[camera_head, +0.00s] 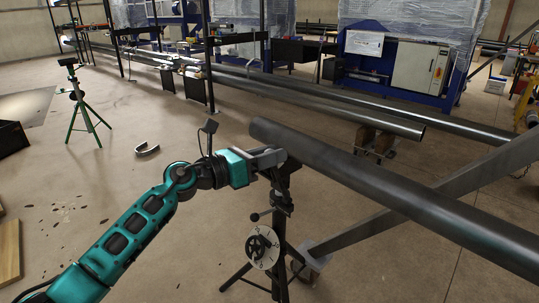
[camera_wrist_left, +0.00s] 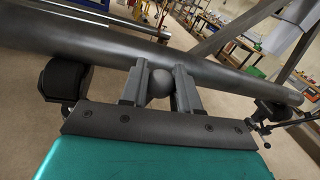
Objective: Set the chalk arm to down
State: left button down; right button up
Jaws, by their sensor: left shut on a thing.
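A large grey pipe (camera_head: 400,195) lies across the top of a dark tripod stand (camera_head: 281,200). A pale, chalk-coloured round disc (camera_head: 262,247) with a dark hand knob sits low on this stand. I cannot clearly make out a chalk-coloured arm. My left gripper (camera_head: 277,158) is at the stand's head, just under the pipe's near end. In the left wrist view, its two fingers (camera_wrist_left: 160,70) are shut on a dark round knob (camera_wrist_left: 160,84), with the pipe (camera_wrist_left: 120,48) right behind. What the knob joins to is hidden. My right gripper is not in view.
A slanted grey beam (camera_head: 430,205) passes under the pipe on the right. A green tripod (camera_head: 80,110) stands at the left, and a curved metal piece (camera_head: 147,149) lies on the floor. Long pipes (camera_head: 300,98) and blue machines fill the back. The floor at centre left is mostly clear.

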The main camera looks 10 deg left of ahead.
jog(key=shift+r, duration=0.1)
pick_arm(q)
jog(key=shift+w+d+r+p, duration=0.1)
jog(key=shift+r+p, duration=0.05)
jog(key=shift+p, duration=0.2)
jog(key=w+r+p, duration=0.1)
jog(key=p, duration=0.2)
jog(key=shift+d+g+y, duration=0.3)
jog(key=shift+d+y, duration=0.1)
jog(key=shift+w+d+r+p, duration=0.15)
jog(key=shift+w+d+p, duration=0.1)
jog(key=shift+p, duration=0.7)
jog(key=shift+w+d+g+y+p, duration=0.2)
jog(key=shift+w+g+y+p, duration=0.15)
jog(key=shift+p, duration=0.2)
jog(key=shift+g+y, duration=0.25)
jog(key=b+x, duration=0.1)
jog(key=x, duration=0.1)
jog(key=b+x, duration=0.1)
jog(key=x, duration=0.1)
jog(key=w+b+x, duration=0.1)
jog(key=b+x, duration=0.1)
jog(key=x, duration=0.1)
jog(key=shift+a+r, duration=0.35)
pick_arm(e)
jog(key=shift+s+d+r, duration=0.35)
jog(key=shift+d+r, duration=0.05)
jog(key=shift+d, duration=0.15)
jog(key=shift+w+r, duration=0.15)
